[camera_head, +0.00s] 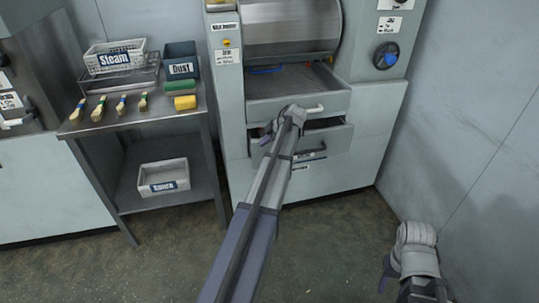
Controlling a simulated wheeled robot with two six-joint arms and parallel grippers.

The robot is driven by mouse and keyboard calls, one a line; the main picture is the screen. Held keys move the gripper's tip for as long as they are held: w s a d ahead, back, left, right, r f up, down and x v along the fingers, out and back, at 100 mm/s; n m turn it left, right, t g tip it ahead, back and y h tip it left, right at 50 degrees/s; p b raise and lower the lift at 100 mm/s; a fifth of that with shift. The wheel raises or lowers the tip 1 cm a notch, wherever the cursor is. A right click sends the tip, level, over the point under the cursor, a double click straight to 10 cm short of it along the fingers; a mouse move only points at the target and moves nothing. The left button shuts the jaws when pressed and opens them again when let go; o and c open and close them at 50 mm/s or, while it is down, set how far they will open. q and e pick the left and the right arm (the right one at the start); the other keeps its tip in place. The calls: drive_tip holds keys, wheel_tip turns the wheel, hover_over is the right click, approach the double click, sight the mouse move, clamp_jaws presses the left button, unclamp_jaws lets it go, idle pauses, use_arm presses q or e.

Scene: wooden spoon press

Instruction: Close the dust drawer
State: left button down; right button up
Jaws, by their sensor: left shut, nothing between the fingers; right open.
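A grey-green machine has an open upper tray (330,103) with a pale bar handle at its front. Below it, a lower drawer (335,139) stands partly pulled out, with a dark gap above its front and a dark handle low on it. I cannot read its label. My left gripper (267,132) is shut and empty at the left part of the drawer front; the arm covers part of the drawer, and I cannot tell if it touches. My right gripper (385,275) is open and empty, low at the right above the floor.
A metal table (140,121) at the left holds several brushes, a white "Steam" basket (115,57), a "Dust" bin (181,64) and sponges. A white bin (163,177) is on its lower shelf. A wall is at the right; the floor before the machine is clear.

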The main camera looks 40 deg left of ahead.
use_arm(q)
drive_tip(key=w+a, duration=0.5)
drive_tip(key=a, duration=0.1)
drive_tip(key=shift+w+a, duration=0.35)
drive_tip(key=shift+w, duration=0.05)
drive_tip(key=shift+a+r, duration=0.1)
drive_tip(key=shift+s, duration=0.1)
use_arm(e)
drive_tip(key=shift+d, duration=0.1)
